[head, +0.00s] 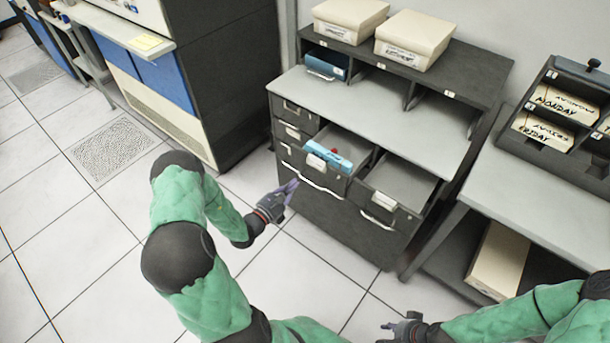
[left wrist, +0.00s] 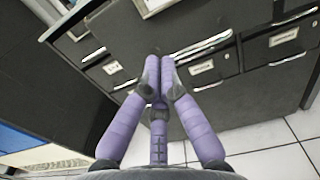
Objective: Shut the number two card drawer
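A dark card cabinet (head: 345,225) with a grey top stands in the middle of the head view. Two of its wide drawers are pulled out: a middle drawer (head: 323,178) with a blue object (head: 328,157) in it, and a right drawer (head: 385,207) that looks empty. Their number labels are too small to read. My left gripper (head: 291,187) is just in front of and left of the middle drawer, empty. In the left wrist view its purple fingertips (left wrist: 159,62) are close together before the drawer fronts. My right gripper (head: 388,332) is low at the bottom edge, partly cut off.
Small drawers (head: 293,130) at the cabinet's left are closed. Two beige boxes (head: 414,39) sit on its upper shelf. A side table (head: 500,200) with a card rack (head: 565,110) stands close on the right. Free tiled floor lies to the left and in front.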

